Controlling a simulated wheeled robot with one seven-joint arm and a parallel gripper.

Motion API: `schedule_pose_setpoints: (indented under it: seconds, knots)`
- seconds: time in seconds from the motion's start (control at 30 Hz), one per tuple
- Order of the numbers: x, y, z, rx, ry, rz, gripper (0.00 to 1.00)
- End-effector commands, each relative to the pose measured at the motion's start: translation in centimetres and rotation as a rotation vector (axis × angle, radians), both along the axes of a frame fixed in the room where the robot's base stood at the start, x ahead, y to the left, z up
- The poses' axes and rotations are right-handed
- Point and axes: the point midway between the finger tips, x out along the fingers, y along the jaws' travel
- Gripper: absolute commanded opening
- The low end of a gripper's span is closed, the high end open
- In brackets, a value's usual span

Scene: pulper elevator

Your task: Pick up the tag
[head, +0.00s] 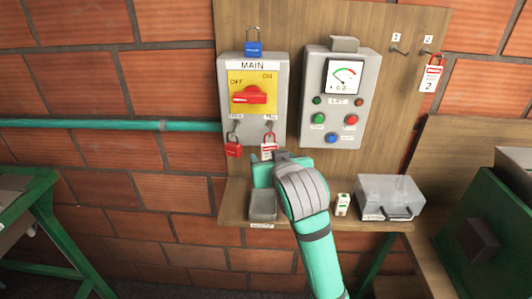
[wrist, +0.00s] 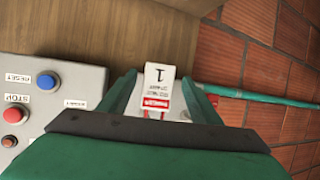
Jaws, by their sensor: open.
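The tag marked 1 (wrist: 158,88), white with a red band, lies between my gripper's fingers (wrist: 158,98) in the wrist view. In the head view this tag (head: 268,149) hangs by a red loop below the right side of the MAIN switch box (head: 280,110). My gripper (head: 268,160) is open, at the tag's lower part. I cannot tell whether either finger touches it. A second tag, marked 2 (head: 430,80), hangs on hook 2 at the upper right.
A red padlock (head: 233,148) hangs left of the tag, and a blue padlock (head: 253,44) sits atop the box. The control panel (head: 341,100) is to the right. The shelf (head: 235,205) below carries a grey block (head: 263,206), a small white item (head: 343,204) and a clear case (head: 388,192).

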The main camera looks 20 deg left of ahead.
Motion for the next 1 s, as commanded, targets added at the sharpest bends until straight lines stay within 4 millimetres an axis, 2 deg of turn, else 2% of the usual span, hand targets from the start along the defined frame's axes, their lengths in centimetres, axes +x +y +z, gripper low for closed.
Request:
schedule_pose_setpoints:
  seconds: [0.13,0.4,0.5,0.6,0.67,1.0]
  knots:
    - [1.09,0.62,-0.54,0.000,0.000,-0.001,0.58]
    - [1.27,0.74,-0.62,0.000,0.000,0.000,0.58]
    - [1.26,0.74,-0.63,0.000,0.000,0.000,0.34]
    - [1.26,0.72,-0.62,0.000,0.000,0.000,0.14]
    - [1.26,0.72,-0.62,0.000,0.000,0.000,0.11]
    - [1.27,0.75,0.12,0.000,-0.002,0.000,0.11]
